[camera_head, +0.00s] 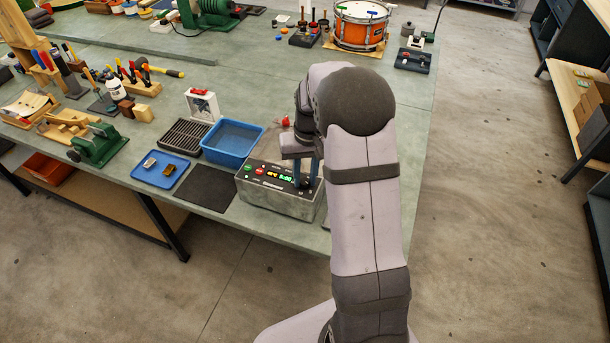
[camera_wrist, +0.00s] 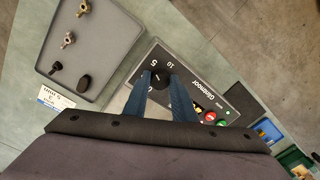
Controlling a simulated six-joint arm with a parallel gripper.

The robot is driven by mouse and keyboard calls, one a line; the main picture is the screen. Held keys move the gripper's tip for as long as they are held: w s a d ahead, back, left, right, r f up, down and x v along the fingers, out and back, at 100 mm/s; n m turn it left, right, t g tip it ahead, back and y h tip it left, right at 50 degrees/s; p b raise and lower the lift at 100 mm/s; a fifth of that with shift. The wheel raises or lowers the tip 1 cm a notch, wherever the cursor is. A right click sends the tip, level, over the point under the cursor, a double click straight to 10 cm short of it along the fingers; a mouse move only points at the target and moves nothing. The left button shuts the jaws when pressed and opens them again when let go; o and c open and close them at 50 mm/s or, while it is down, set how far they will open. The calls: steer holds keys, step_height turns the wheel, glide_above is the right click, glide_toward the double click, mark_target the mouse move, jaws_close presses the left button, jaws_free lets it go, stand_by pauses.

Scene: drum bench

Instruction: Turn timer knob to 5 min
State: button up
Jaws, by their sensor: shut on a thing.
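The timer box (camera_head: 277,199) is a grey unit with a dark sloped panel near the bench's front edge. Its panel shows a lit green and orange display and red and green buttons. In the wrist view the panel (camera_wrist: 213,88) carries the brand lettering, and the black timer knob (camera_wrist: 158,78) has a light pointer mark with 0, 5 and 10 printed around it. The pointer's exact reading is too small to tell. My gripper (camera_wrist: 160,82) has its two blue fingers shut on the knob, one on each side. In the head view my gripper (camera_head: 307,183) is partly hidden by my arm.
A grey tray (camera_wrist: 122,60) with small metal fittings and dark knobs lies beside the box. A blue bin (camera_head: 232,142), black rack (camera_head: 178,137), dark mat (camera_head: 205,187) and blue tray (camera_head: 160,169) stand left of it. The orange drum (camera_head: 359,32) is at the back.

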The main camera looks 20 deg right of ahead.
mark_target(306, 181)
steer(key=shift+m, duration=0.5)
steer(key=shift+w, duration=0.1)
steer(key=o, duration=1)
steer(key=shift+o, duration=0.2)
steer(key=shift+d+r+b, duration=0.15)
steer(key=shift+r+b, duration=0.95)
steer(key=shift+r, duration=2.65)
steer(key=shift+s, duration=0.2)
